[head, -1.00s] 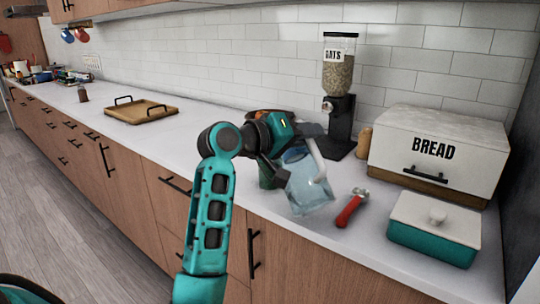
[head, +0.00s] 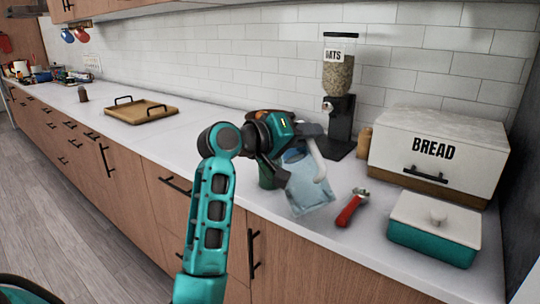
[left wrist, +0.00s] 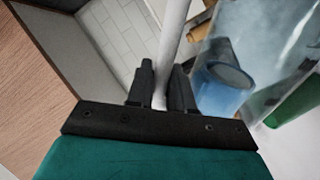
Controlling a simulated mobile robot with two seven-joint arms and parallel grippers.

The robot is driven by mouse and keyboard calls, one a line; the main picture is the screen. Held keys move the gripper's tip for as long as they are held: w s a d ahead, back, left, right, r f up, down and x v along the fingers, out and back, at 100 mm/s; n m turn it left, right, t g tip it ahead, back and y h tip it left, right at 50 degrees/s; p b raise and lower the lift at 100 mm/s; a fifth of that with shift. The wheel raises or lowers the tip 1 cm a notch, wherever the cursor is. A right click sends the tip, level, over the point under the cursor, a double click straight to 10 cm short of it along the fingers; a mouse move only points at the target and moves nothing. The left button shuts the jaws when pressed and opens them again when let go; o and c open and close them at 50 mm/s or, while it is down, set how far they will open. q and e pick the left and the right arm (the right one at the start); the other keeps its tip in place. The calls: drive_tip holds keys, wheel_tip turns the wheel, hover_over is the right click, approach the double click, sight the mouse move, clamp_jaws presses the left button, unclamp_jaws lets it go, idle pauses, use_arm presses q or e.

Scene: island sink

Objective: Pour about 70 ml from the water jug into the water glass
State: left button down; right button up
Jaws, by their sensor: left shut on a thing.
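The water jug (head: 312,190) is clear, bluish and tilted, with a white handle (head: 319,162). It is over the counter in the head view; whether its base touches the counter is unclear. My left gripper (head: 296,150) is shut on the handle. In the left wrist view, the fingers (left wrist: 162,92) close around the white handle (left wrist: 172,45), and the jug's clear wall (left wrist: 262,35) is to the right. A blue round shape (left wrist: 222,86) shows there; I cannot tell whether it is water or the water glass. I cannot make out the glass in the head view. My right gripper is not in view.
A green container (head: 267,176) stands close left of the jug. A red-handled tool (head: 349,210) lies to its right. Behind are the oats dispenser (head: 339,90) and bread box (head: 436,150); a teal box (head: 432,240) is at right. The counter left of my arm is mostly clear around a wooden tray (head: 141,112).

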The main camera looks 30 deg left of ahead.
sight(326, 171)
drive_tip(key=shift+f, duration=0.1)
